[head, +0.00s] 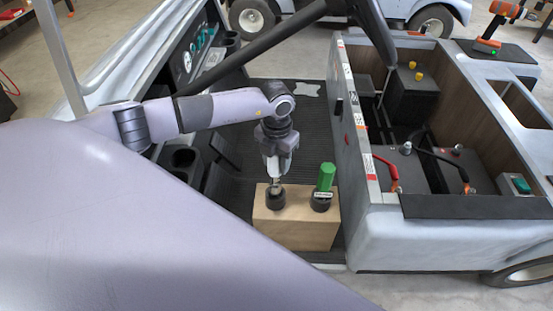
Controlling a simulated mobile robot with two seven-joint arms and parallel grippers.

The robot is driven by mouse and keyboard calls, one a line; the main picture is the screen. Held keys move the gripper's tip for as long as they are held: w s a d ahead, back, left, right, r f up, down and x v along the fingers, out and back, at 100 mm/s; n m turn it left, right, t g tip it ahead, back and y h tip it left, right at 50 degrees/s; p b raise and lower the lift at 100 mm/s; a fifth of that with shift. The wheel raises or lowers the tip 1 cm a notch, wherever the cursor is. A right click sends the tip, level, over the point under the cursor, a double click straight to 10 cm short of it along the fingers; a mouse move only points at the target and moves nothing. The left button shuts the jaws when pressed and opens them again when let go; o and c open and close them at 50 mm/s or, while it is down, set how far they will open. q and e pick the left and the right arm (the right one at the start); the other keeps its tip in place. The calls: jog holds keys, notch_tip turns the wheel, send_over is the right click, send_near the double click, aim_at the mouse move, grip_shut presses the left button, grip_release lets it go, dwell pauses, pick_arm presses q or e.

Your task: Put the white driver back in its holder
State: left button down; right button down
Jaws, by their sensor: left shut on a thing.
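My left gripper (276,176) points down over a wooden block (297,236) on the cart floor. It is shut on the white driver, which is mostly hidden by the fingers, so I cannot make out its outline. Right below the fingertips is a round black holder (275,198) on the left part of the block's top. I cannot tell whether the driver's lower end is inside this holder or just above it. A green driver (326,177) stands upright in a second black holder (321,202) with a pale label, to the right. My right gripper is not in view.
The grey cart wall (357,150) rises just right of the block. Behind it is an open bay with black batteries and red and black cables. The ribbed floor mat (310,125) behind the block is clear.

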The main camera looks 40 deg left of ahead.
aim_at(276, 174)
pick_arm(q)
jog(key=shift+f, duration=0.15)
pick_arm(e)
jog(key=shift+f, duration=0.15)
